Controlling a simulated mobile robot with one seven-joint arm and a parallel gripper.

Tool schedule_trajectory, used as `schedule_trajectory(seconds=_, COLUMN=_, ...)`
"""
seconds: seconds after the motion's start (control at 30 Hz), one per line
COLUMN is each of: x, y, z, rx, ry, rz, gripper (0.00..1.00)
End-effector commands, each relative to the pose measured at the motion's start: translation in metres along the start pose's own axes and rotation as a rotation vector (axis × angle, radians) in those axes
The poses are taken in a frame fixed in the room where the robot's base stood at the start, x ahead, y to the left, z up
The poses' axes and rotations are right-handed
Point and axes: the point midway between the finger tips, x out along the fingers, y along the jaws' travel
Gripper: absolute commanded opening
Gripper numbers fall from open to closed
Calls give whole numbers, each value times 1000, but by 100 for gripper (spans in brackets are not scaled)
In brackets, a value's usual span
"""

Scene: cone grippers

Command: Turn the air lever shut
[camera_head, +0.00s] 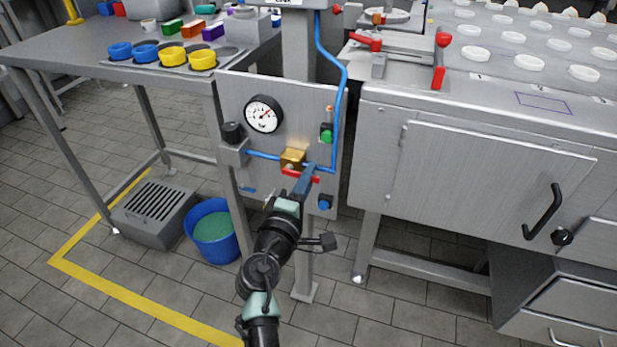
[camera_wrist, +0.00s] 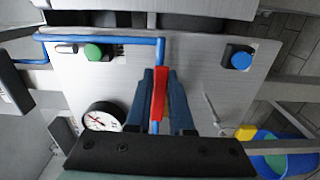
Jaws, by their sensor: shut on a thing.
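The air lever (camera_head: 299,174) is a red bar at the brass valve (camera_head: 292,158) on a grey panel. In the wrist view the lever (camera_wrist: 159,92) lies in line with the blue pipe (camera_wrist: 160,50) behind it, so it runs roughly level along the pipe. My gripper (camera_head: 307,171) reaches up to the panel from below. In the wrist view the two blue-grey fingers of my gripper (camera_wrist: 160,74) stand on either side of the lever and are shut on it.
A round gauge (camera_head: 264,114), a black knob (camera_head: 233,132), a green button (camera_head: 326,134) and a blue knob (camera_head: 325,202) are on the panel around the lever. A steel cabinet (camera_head: 480,175) stands to the right. A blue bucket (camera_head: 213,231) stands on the floor at lower left.

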Motion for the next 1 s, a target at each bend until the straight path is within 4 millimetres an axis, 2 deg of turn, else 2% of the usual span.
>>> schedule_trajectory(seconds=0.27, x=0, y=-14, z=-1, rx=168, ry=1, rz=2, gripper=0)
schedule_trajectory(seconds=1.0, x=0, y=-42, z=-17, rx=866, ry=3, rz=0, gripper=0)
